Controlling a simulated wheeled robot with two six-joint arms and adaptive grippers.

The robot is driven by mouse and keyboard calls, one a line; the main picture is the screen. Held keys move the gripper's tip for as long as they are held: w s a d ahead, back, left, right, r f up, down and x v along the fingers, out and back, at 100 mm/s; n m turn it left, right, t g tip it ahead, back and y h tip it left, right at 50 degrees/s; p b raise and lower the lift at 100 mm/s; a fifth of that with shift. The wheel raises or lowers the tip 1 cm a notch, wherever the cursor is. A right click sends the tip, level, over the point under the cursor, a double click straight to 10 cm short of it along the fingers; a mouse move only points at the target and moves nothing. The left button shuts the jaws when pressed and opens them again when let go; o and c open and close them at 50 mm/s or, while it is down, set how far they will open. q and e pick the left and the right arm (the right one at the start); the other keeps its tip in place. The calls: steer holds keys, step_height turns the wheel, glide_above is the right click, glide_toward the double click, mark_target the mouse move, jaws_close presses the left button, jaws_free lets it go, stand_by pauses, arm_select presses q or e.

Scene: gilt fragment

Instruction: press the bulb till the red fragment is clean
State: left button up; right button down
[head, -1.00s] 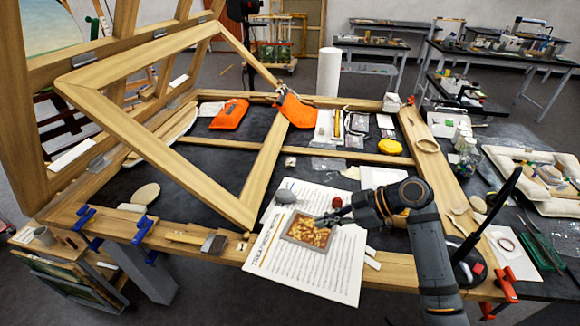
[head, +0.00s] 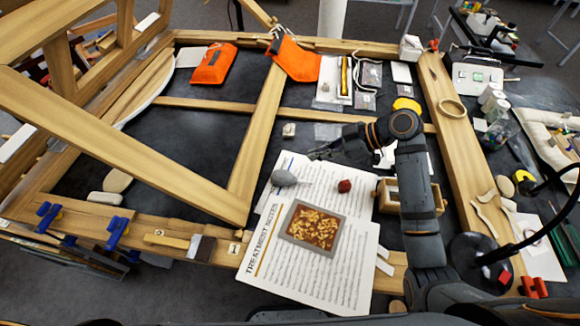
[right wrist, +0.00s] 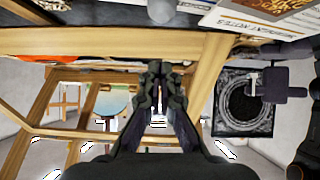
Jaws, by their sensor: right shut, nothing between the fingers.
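A flat square fragment (head: 313,227) in a grey border lies on printed sheets. Its reddish-brown face has many gold-yellow flakes on it. A grey bulb (head: 283,178) with a narrow nozzle lies on the sheets behind it, and a small dark-red lump (head: 344,186) lies to the bulb's right. My right gripper (head: 318,154) is shut and empty, beyond the bulb and apart from it. In the right wrist view the closed fingers (right wrist: 158,72) point up, with part of the bulb (right wrist: 161,10) at the top edge. My left gripper is not in view.
The printed sheets (head: 350,275) lie over the front wooden beam. A small wooden box (head: 389,197) stands partly behind my right arm. Orange pouches (head: 213,64) and a slanted wooden frame (head: 120,150) are at the back and left. A black lamp base (head: 478,258) is at right.

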mark_target(278, 173)
steer(key=p+x, duration=0.2)
steer(key=x, duration=0.6)
steer(key=shift+s+a+f, duration=0.1)
steer(key=shift+a, duration=0.35)
step_height(278, 173, down, 3)
steer(key=shift+r+p, duration=0.15)
steer(key=shift+p, duration=0.35)
steer(key=shift+f, duration=0.55)
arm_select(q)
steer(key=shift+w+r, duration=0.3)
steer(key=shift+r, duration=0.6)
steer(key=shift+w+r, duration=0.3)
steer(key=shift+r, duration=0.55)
arm_select(e)
steer(key=shift+f, duration=0.1)
